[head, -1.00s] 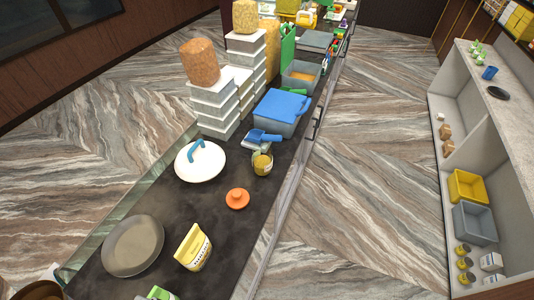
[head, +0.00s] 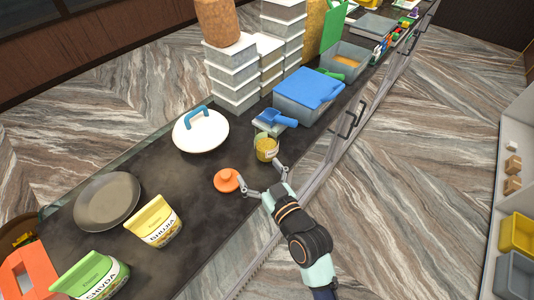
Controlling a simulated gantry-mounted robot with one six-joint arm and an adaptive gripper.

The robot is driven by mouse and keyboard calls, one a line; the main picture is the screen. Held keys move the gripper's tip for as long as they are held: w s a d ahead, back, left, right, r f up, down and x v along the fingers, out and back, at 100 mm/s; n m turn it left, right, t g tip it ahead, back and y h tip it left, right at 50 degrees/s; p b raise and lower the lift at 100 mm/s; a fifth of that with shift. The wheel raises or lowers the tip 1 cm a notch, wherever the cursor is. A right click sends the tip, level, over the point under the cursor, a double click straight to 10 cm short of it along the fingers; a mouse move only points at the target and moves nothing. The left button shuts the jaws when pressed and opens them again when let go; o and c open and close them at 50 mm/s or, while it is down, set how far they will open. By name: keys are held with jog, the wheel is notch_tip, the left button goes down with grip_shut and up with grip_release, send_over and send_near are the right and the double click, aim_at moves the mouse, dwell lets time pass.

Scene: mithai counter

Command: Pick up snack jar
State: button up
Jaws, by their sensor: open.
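The snack jar (head: 266,148), a small clear jar with yellow-brown contents and a label, stands upright and open-topped on the dark counter in the head view. An orange knobbed lid (head: 228,181) lies on the counter to its lower left. My gripper (head: 262,179) is open and empty, reaching in from the lower right. One finger is close to the jar's lower right side, and the other is beside the orange lid. I cannot tell whether either finger touches anything.
A white lid with a blue handle (head: 200,130) is left. The counter's right edge is close.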

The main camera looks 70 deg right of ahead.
aim_at(271, 153)
jog(key=s+d, duration=0.1)
jog(key=s+d+f+m+h, duration=0.1)
jog(key=s+d, duration=0.1)
jog(key=s+d+f+h, duration=0.1)
jog(key=shift+s+d+f+m+g, duration=0.2)
jog(key=shift+d+m+g, duration=0.1)
jog(key=shift+g, duration=0.1)
jog(key=shift+r, duration=0.1)
jog(key=shift+r+p+x, duration=0.15)
jog(key=shift+p+x, duration=0.1)
jog(key=shift+x, duration=0.65)
jog(key=shift+r+p+x, duration=0.15)
jog(key=shift+p+x, duration=0.05)
jog(key=shift+x, duration=0.7)
jog(key=x, duration=0.4)
jog(key=shift+w+p, duration=0.2)
jog(key=shift+p, duration=0.2)
jog(key=shift+r, duration=0.1)
jog(key=c, duration=1.7)
jog(key=shift+a, duration=0.1)
jog(key=b+v, duration=0.3)
jog(key=v, duration=1.5)
jog(key=shift+b, duration=0.3)
